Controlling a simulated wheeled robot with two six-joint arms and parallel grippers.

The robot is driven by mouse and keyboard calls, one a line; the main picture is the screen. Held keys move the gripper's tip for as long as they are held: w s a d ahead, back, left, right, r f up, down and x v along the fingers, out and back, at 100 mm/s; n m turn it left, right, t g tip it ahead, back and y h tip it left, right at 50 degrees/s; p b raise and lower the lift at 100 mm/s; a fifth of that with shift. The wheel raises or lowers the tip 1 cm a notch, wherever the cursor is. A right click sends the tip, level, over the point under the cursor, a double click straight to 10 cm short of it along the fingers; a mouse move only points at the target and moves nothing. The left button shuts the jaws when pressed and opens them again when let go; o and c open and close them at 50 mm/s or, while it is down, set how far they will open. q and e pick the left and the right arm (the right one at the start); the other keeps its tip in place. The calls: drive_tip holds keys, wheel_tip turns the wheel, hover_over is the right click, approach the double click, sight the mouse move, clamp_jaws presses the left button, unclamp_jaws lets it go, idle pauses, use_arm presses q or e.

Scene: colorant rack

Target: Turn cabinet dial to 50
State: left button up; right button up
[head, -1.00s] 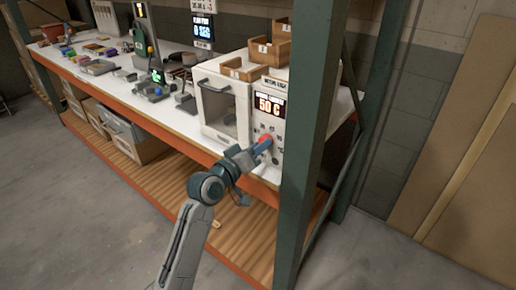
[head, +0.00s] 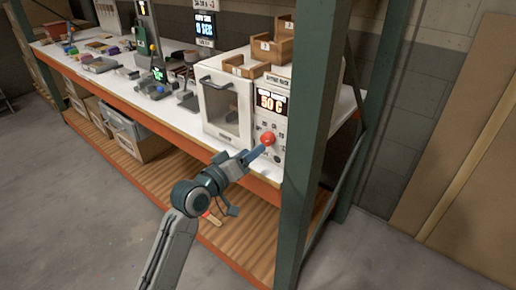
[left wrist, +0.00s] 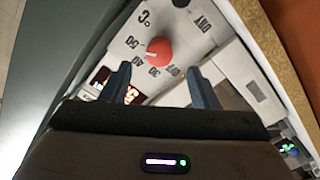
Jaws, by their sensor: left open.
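The white drying cabinet (head: 243,73) stands at the right end of the shelf, with a control panel on its right side. My left gripper (head: 257,153) is open and empty, a little in front of the dial. In the left wrist view its fingers (left wrist: 160,86) stand apart, short of the dial.
A green rack post (head: 313,130) stands close to the right of the panel. Wooden drawers (head: 272,52) sit on top of the cabinet. Small instruments (head: 155,85) crowd the shelf to the left.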

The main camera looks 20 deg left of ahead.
use_arm(q)
drive_tip(key=v, duration=0.6)
idle(0.3)
drive_tip(key=w+a+f+g+y, duration=0.1)
drive_tip(key=a+f+g+y, duration=0.15)
drive_tip(key=f, duration=0.95)
drive_tip(key=w+a+f+g+y, duration=0.1)
drive_tip(key=a+f+y, duration=0.15)
drive_tip(key=f, duration=0.95)
drive_tip(key=s+a+f+g+y, duration=0.1)
drive_tip(key=s+a+f+g, duration=0.15)
drive_tip(key=f, duration=0.65)
drive_tip(key=s+a+f+g, duration=0.1)
drive_tip(key=s+f, duration=0.3)
drive_tip(key=f, duration=0.5)
drive_tip(key=s+f+m+g, duration=0.1)
drive_tip(key=s+f+g, duration=0.3)
drive_tip(key=s+f, duration=1)
drive_tip(key=s+f+m+g, duration=0.1)
drive_tip(key=s+f+g, duration=0.1)
drive_tip(key=s+f, duration=0.5)
drive_tip(key=s+d+f+m+g+y, duration=0.1)
drive_tip(key=s+f, duration=0.5)
drive_tip(key=s, duration=0.8)
drive_tip(key=shift+s+f+m+g, duration=0.25)
drive_tip(key=shift+f+m+g, duration=0.15)
drive_tip(key=shift+g, duration=0.4)
drive_tip(key=shift+d, duration=0.15)
